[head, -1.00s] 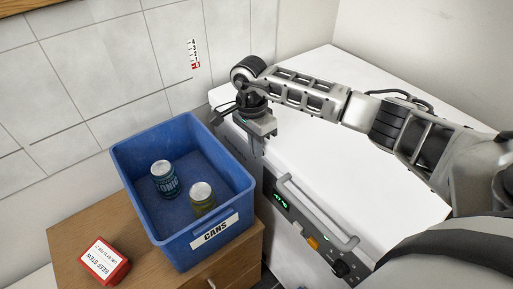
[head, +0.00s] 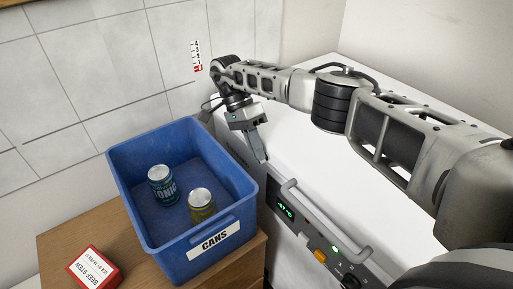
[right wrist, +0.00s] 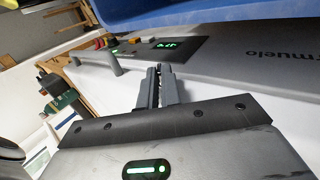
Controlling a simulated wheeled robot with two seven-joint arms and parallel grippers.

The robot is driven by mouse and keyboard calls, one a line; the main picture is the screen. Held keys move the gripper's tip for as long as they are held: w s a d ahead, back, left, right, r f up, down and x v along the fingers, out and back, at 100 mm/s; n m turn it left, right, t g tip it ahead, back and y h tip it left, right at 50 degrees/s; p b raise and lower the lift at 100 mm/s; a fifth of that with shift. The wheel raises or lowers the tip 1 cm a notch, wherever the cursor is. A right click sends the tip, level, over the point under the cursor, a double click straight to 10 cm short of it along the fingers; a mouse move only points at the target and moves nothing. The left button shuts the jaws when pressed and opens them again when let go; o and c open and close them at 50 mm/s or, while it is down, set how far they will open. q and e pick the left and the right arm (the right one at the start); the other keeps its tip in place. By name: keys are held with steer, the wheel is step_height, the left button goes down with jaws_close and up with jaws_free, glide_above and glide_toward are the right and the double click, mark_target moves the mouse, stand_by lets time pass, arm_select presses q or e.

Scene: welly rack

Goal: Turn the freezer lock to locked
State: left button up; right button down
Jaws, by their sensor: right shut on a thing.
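The white freezer (head: 300,150) has a dark front panel (head: 312,232) with a green display (head: 288,211), an orange switch (head: 320,256) and a green light. A round dark knob, apparently the lock (head: 350,282), is at the panel's lower end, partly cut off by the frame; its setting is unreadable. My right gripper (head: 263,158) points down by the freezer's front edge, beyond the handle and well apart from the knob. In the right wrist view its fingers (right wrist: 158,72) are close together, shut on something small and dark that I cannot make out. My left gripper is out of view.
A grey bar handle (head: 325,218) juts out along the freezer front. A blue CANS crate (head: 160,222) holding two cans (head: 162,186) stands close beside the freezer on a wooden cabinet (head: 60,236). A red-edged beef stew box (head: 92,268) lies there too.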

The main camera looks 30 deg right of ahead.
stand_by(0.4)
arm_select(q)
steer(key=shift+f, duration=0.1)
arm_select(e)
steer(key=c, duration=1.6)
jaws_free()
arm_select(q)
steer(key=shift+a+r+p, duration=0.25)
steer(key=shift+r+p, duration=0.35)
steer(key=shift+p, duration=0.6)
arm_select(e)
steer(key=s+a+r, duration=0.6)
steer(key=s+r, duration=0.6)
steer(key=r, duration=0.1)
steer(key=shift+s+a, duration=0.15)
steer(key=shift+s, duration=0.1)
